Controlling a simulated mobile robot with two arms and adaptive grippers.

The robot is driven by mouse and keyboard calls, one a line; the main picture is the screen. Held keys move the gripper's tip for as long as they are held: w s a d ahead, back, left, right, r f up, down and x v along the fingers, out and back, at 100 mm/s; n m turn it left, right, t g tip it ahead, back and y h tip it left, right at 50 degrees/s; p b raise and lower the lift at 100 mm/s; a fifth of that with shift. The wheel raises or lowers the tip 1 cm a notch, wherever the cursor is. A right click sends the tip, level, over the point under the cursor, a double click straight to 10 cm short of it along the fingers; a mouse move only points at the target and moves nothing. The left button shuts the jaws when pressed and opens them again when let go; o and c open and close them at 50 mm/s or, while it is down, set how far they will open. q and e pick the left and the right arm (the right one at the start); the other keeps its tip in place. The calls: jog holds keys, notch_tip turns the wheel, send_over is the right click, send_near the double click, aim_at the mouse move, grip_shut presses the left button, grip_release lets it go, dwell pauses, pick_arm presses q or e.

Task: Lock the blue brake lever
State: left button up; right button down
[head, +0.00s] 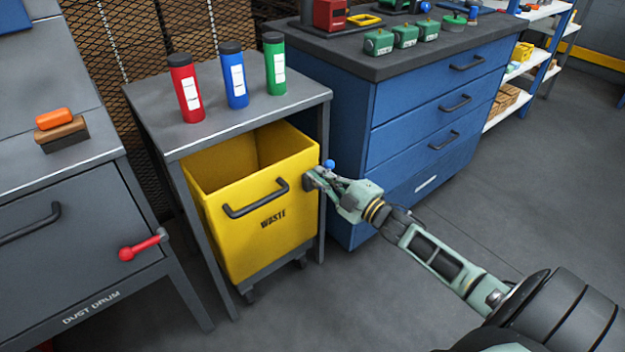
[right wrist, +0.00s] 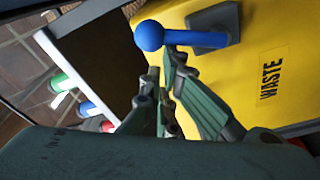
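The blue brake lever (head: 329,164) is at the right side of the yellow waste bin (head: 225,238); only its ball end shows clearly in the head view. In the right wrist view the blue lever (right wrist: 149,36) has a round knob and a short rod running right to a dark grey mount (right wrist: 212,28) on the bin. My right gripper (head: 312,178) is at the bin's right upper edge, just beside the knob. In the right wrist view its fingertips (right wrist: 163,72) are close together, just below the knob and rod, with nothing visible between them. My left gripper is out of view.
The bin sits under a grey table (head: 240,118) holding red, blue and green bottles. A blue drawer cabinet (head: 350,130) stands close on the right. A dust drum cabinet with a red lever (head: 140,247) is at left. Open floor (head: 540,200) lies at right.

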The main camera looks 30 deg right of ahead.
aim_at(331, 167)
jog(key=d+m, duration=0.1)
jog(key=m, duration=0.1)
jog(key=d+m, duration=0.1)
jog(key=m, duration=0.1)
jog(key=d+m+h+p, duration=0.1)
jog(key=m, duration=0.1)
jog(key=shift+w+d+f+t, duration=0.15)
jog(key=shift+d+f+t, duration=0.05)
jog(key=shift+d+t, duration=0.2)
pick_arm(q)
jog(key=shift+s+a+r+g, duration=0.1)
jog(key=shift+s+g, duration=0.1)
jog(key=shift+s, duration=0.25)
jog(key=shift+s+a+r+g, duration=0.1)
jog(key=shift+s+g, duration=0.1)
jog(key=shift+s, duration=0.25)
pick_arm(e)
jog(key=m, duration=0.1)
jog(key=d+f+m, duration=0.1)
jog(key=m, duration=0.1)
jog(key=d+m+h, duration=0.1)
jog(key=shift+w+d+f, duration=0.1)
jog(key=shift+d+f, duration=0.15)
jog(key=shift+f, duration=0.1)
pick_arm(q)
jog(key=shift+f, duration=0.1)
pick_arm(e)
jog(key=shift+d, duration=0.15)
